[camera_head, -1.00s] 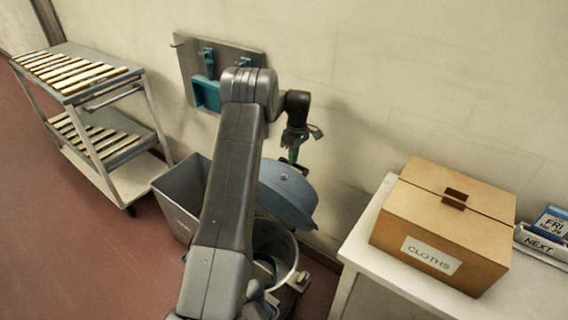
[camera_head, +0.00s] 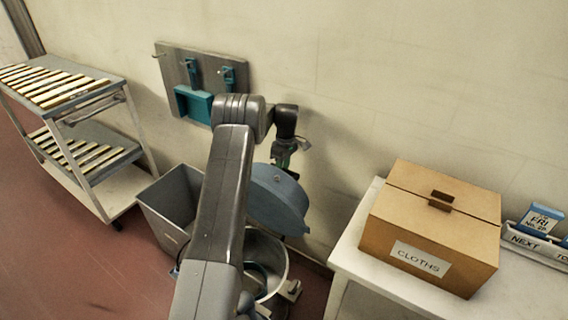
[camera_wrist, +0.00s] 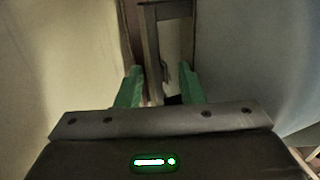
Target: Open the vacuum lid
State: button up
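The vacuum's blue lid (camera_head: 278,200) is tipped up toward the wall, its flat face toward the camera. Below it is the round metal vacuum drum (camera_head: 274,285), its mouth uncovered and partly hidden by my arm. My gripper (camera_head: 281,163) is at the lid's upper edge; contact is unclear. In the wrist view my gripper's green fingers (camera_wrist: 160,78) are apart with nothing visible held between them. The lid also shows as a blurred blue-grey surface (camera_wrist: 275,55) to the right of the fingers.
A grey bin (camera_head: 165,215) stands left of the drum, and a slatted trolley (camera_head: 108,145) beyond it. A white table (camera_head: 350,250) with a cardboard box of cloths (camera_head: 430,225) is at the right. A wall board (camera_head: 175,75) with teal tools hangs behind.

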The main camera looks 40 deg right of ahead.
jog(key=shift+r, duration=0.15)
jog(key=shift+d, duration=0.1)
jog(key=shift+r, duration=0.55)
notch_tip(320, 180, up, 9)
jog(key=shift+f, duration=0.1)
